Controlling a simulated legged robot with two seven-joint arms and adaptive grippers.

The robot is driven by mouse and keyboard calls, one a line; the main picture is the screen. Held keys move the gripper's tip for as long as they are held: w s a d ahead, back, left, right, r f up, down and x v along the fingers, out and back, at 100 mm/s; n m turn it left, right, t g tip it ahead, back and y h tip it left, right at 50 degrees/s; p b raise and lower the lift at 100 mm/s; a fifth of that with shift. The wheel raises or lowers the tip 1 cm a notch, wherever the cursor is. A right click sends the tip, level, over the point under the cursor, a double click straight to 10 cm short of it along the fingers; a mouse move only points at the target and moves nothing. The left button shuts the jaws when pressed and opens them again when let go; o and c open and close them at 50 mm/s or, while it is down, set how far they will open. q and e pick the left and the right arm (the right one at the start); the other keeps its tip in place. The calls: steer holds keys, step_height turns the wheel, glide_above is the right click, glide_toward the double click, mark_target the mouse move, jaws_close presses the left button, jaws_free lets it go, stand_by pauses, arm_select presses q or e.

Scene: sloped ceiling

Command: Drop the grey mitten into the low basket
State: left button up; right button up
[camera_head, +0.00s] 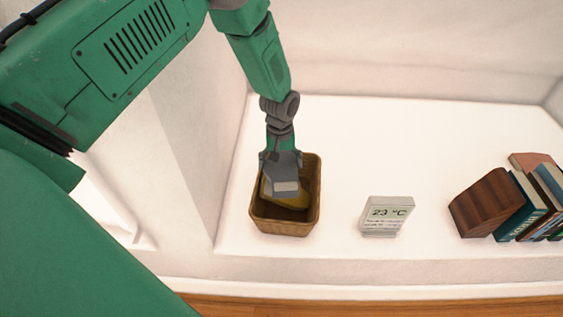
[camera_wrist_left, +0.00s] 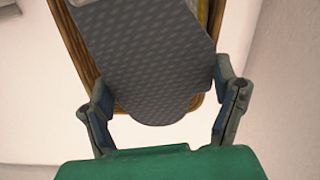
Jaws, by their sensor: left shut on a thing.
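The low basket (camera_head: 284,228) is brown and stands on the white ledge, below the end of my left arm in the head view. My left gripper (camera_head: 281,158) points down over it and is shut on the grey mitten (camera_head: 284,174). In the left wrist view the mitten (camera_wrist_left: 150,55) is grey with a fine pattern, between both fingers, with the basket's brown side (camera_wrist_left: 75,45) behind it. The mitten's lower part overlaps the basket opening; how deep it reaches is hard to tell. Something yellowish shows beside it within the opening. My right gripper is out of view.
Farther right a dark wooden block (camera_head: 486,204) leans beside several books (camera_head: 540,205). A white wall (camera_head: 185,150) rises left of the ledge. The ledge between basket and display is clear.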

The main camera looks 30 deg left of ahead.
mark_target(281, 162)
arm_select(q)
steer(key=o, duration=1.1)
steer(key=shift+d, duration=0.1)
step_height(281, 162, up, 12)
steer(key=shift+f, duration=0.1)
